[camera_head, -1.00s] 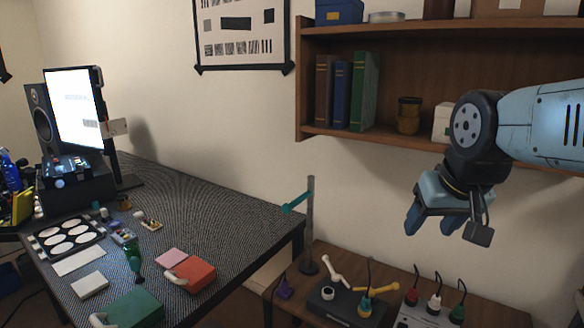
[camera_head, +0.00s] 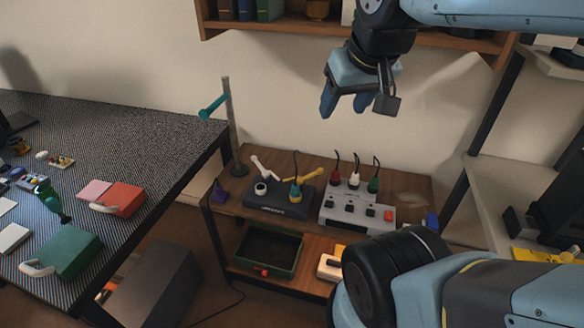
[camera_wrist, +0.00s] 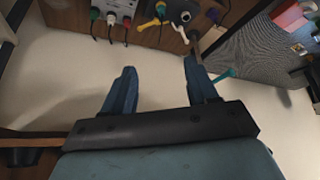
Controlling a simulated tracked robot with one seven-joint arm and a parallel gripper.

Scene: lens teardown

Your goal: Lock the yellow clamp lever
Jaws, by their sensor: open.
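The yellow clamp lever (camera_head: 308,174) is on a small dark device (camera_head: 279,204) on the wooden side table, right of a white lever (camera_head: 262,166). In the wrist view the yellow lever (camera_wrist: 148,24) is small near the top edge, at the dark device. My gripper (camera_head: 344,108) is open and empty in the air, well above and behind the side table, in front of the wall. Its two blue fingers (camera_wrist: 160,88) are spread apart in the wrist view. They touch nothing.
A grey box with red, white and black-green plugs (camera_head: 357,207) stands right of the device. A metal post with a teal arm (camera_head: 231,125) and a purple piece (camera_head: 219,192) stand left. A shelf (camera_head: 330,34) hangs above. My elbow link fills the lower right.

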